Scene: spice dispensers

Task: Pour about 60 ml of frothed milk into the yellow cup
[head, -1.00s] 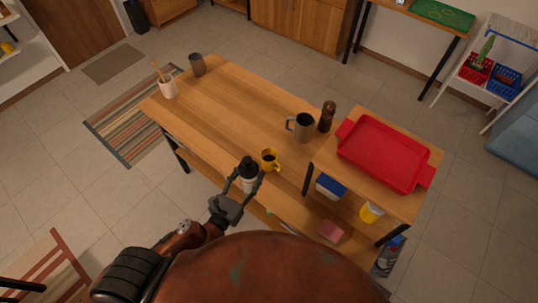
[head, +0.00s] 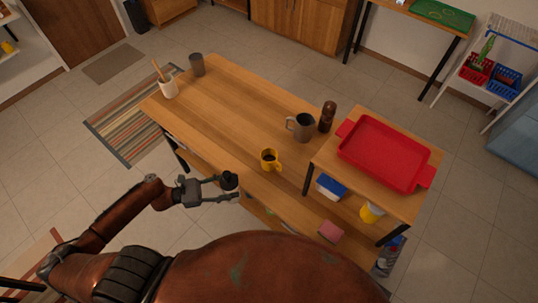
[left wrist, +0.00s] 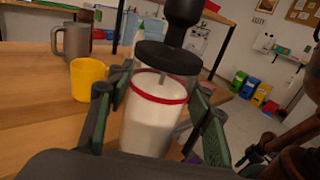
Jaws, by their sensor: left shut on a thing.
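The yellow cup (head: 270,160) stands upright on the wooden table near its front edge, and its inside looks dark. It also shows at the left in the left wrist view (left wrist: 88,80). My left gripper (head: 232,189) is left of the cup, beside the table's front edge. It is shut on a milk frother (left wrist: 152,120), a clear jar of white contents with a red band, a black lid and a black knob. In the head view only the frother's dark top (head: 229,180) shows clearly. The cup and frother are apart. My right gripper cannot be made out.
A grey pitcher (head: 301,127) and a brown grinder (head: 327,116) stand behind the cup. A red tray (head: 388,152) lies on the raised shelf at right. A dark tumbler (head: 197,65) and a utensil holder (head: 169,88) stand at the far left. The table's middle is clear.

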